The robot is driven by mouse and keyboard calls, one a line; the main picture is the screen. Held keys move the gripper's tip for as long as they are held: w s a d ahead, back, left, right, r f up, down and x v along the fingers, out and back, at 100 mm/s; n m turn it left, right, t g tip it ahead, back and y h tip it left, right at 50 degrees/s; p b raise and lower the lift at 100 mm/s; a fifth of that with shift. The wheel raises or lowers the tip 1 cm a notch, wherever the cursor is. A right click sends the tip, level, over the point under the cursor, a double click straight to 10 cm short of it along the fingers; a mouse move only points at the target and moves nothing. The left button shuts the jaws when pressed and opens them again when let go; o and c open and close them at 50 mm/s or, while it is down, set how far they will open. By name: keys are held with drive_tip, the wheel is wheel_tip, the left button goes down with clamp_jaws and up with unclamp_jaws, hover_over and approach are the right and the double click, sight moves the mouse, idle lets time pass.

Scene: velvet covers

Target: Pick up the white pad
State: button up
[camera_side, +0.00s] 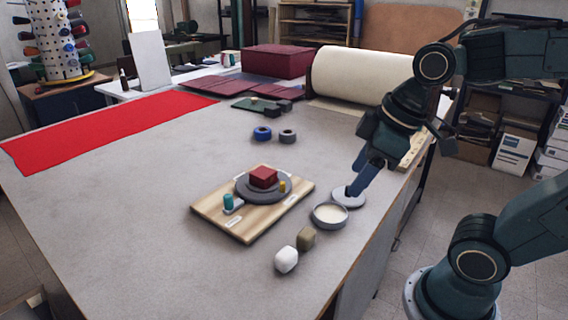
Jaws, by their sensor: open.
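A small white rounded block, which looks like the white pad (286,260), lies on the table near its front edge. An olive-brown pad (306,238) of similar size lies just behind it to the right. My gripper (353,190) points down over a flat pale disc (349,199), to the right of and farther back than the white pad. The gripper is open and well apart from the white pad. Its fingers overlap in this view, and I cannot tell if they touch the disc.
An open round tin (330,215) with cream contents stands between my gripper and the pads. A wooden board (240,228) holds a grey round plate (248,194) with a dark red block (263,176). Blue (262,133) and grey (287,136) rings lie behind. The table's left front is clear.

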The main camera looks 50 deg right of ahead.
drive_tip(key=w+a+f+n+g+y, duration=0.2)
drive_tip(key=w+f+n, duration=0.5)
drive_tip(key=n, duration=0.5)
drive_tip(key=shift+w+a+n+g+y, duration=0.4)
drive_tip(key=shift+w+g+y, duration=0.55)
drive_tip(key=shift+w, duration=0.4)
drive_tip(key=shift+f, duration=0.1)
hover_over(287, 252)
drive_tip(key=d, duration=0.2)
wheel_tip(287, 252, down, 7)
drive_tip(key=shift+a+f, duration=0.15)
drive_tip(key=shift+f, duration=0.25)
drive_tip(key=shift+f, duration=0.1)
drive_tip(key=shift+x, duration=2.5)
